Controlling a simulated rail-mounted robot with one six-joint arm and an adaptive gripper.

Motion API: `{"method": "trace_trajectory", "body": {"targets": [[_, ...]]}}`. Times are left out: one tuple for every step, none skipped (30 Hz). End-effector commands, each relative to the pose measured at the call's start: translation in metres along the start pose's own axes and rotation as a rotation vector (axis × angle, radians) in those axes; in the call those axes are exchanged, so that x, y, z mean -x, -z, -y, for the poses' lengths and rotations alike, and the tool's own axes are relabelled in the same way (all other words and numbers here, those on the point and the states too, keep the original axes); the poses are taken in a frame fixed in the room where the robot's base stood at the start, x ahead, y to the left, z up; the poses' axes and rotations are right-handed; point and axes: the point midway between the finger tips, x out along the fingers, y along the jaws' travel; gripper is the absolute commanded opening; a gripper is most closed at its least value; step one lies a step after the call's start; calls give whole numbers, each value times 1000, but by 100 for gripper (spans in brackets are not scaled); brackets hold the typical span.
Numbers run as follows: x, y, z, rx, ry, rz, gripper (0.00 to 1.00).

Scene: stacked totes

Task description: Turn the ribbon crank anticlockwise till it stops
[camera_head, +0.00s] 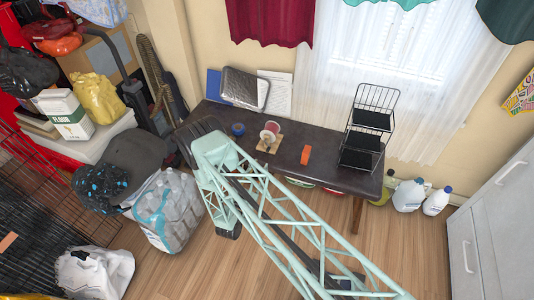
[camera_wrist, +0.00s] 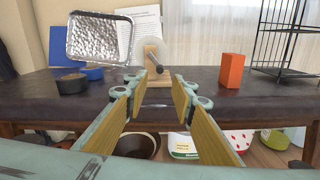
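The ribbon crank stands on the dark table, with a red and white spool (camera_head: 270,132) on a small wooden base. In the wrist view its wooden upright (camera_wrist: 154,50) is straight ahead, with a pale round disc behind it. A dark crank handle (camera_wrist: 158,72) sticks out toward me at its lower middle. My gripper (camera_wrist: 158,88) is open and empty. Its two yellow-padded fingers reach toward the crank, one on each side of the handle in the picture. I cannot tell how far the tips are from the handle. In the head view I cannot make out my fingers.
An orange block (camera_wrist: 231,70) stands right of the crank, and a black wire rack (camera_head: 368,125) farther right. Left are a dark round container (camera_wrist: 72,83), a blue roll (camera_head: 238,129) and a silver tray (camera_wrist: 100,38). The table's front edge (camera_wrist: 60,122) lies below my fingers.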

Motion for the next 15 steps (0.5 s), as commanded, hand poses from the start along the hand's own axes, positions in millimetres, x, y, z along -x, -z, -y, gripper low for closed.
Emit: {"method": "trace_trajectory", "body": {"targets": [[-6,1,0,-1,1,1,24],[-10,1,1,-1,2,1,24],[-15,1,1,0,3,1,24],[-18,1,1,0,3,1,24],[-22,1,1,0,2,1,24],[-26,1,1,-1,1,1,24],[-30,1,1,-1,1,1,24],[-34,1,1,-1,2,2,24],[-39,1,1,-1,2,2,24],[-43,1,1,0,2,2,24],[-46,1,1,0,2,1,24],[-51,1,1,0,1,1,24],[-55,1,1,0,1,1,24],[-59,1,1,-1,2,1,24],[-64,1,1,-1,3,1,24]]}}
